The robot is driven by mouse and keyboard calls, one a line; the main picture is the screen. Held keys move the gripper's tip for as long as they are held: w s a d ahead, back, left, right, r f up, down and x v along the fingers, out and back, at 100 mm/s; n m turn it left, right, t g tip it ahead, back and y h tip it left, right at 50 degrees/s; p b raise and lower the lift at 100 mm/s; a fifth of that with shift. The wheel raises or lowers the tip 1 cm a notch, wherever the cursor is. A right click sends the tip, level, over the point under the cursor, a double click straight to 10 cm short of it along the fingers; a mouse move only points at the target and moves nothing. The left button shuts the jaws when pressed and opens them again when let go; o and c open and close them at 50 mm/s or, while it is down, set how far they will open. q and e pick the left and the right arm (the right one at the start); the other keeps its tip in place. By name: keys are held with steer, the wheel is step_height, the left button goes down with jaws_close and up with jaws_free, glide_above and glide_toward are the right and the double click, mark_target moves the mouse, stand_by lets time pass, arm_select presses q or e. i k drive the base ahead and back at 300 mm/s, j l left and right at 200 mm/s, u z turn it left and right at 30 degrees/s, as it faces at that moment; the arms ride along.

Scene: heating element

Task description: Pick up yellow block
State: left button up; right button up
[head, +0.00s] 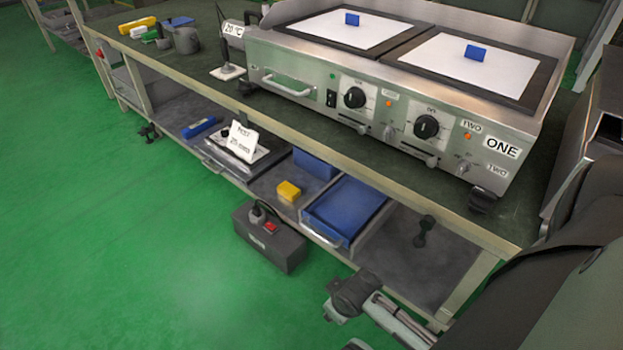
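A small yellow block (289,191) lies on the lower shelf of the workbench, left of a blue tray. Nothing covers it. A part of my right arm with what looks like its gripper (345,301) shows at the bottom edge, below and to the right of the block and well apart from it. Its fingers are not clear enough to tell open from shut. My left gripper is not in view. Another yellow item (137,25) lies on the bench top at the far left.
A blue tray (345,208), a blue box (314,163) and a sign (244,137) share the lower shelf (440,262). A dark box with a red switch (270,237) stands in front. A two-plate heater (400,100) sits above. Green floor at left is free.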

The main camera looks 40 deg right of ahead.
mark_target(286, 189)
steer(key=i+j+z, duration=0.2)
steer(key=z, duration=0.2)
steer(key=i+j+z, duration=0.3)
steer(key=z, duration=0.15)
steer(key=i+j+z, duration=0.25)
steer(key=j+z, duration=0.15)
steer(key=i+j+z, duration=0.15)
steer(key=j+z, duration=0.7)
steer(key=i, duration=0.05)
